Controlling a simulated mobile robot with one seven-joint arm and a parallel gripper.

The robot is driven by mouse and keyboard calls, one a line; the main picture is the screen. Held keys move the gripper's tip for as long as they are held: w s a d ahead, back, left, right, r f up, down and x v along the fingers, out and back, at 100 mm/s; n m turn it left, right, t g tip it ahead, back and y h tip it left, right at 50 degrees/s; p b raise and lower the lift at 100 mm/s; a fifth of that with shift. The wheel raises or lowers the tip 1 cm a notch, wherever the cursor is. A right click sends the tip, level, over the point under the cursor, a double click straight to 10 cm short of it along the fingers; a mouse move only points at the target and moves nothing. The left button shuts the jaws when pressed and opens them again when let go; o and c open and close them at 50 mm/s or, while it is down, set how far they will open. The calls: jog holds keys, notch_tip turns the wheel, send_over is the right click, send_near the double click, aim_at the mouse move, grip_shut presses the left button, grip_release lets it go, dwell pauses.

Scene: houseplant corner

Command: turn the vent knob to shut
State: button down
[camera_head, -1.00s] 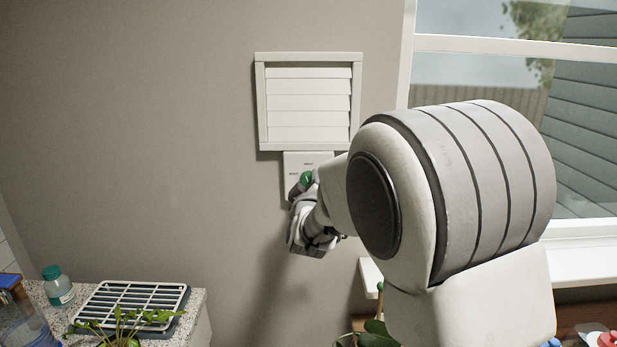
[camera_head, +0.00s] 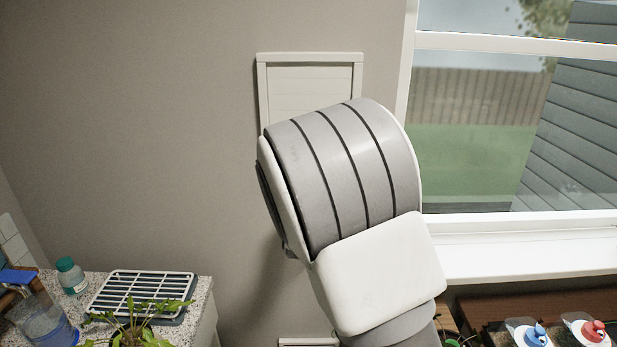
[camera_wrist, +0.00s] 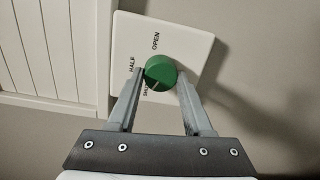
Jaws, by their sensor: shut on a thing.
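The vent knob (camera_wrist: 161,70) is round and green, on a white plate (camera_wrist: 185,43) printed OPEN, HALF and a partly covered third label beside the left finger. A small pale mark shows on the knob's lower part, near that third label. My gripper (camera_wrist: 160,82) is shut on the knob, one finger on each side. The white vent (camera_head: 310,88) shows above my arm in the head view, its slats lying nearly flat. It also shows in the wrist view (camera_wrist: 55,45). In the head view my arm hides the knob, plate and gripper.
A window (camera_head: 475,130) with a white sill (camera_head: 530,255) is at the right. A counter at lower left holds a rack (camera_head: 140,291), a teal-capped bottle (camera_head: 72,277), a clear jug (camera_head: 42,318) and a plant (camera_head: 135,335). Bottles with red and blue tops stand at lower right.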

jog(key=shift+n, duration=0.5)
jog(key=shift+c, duration=1.6)
grip_release()
jog(key=shift+s, duration=0.15)
jog(key=s, duration=1.7)
jog(key=shift+a+r, duration=0.3)
jog(key=shift+a, duration=0.05)
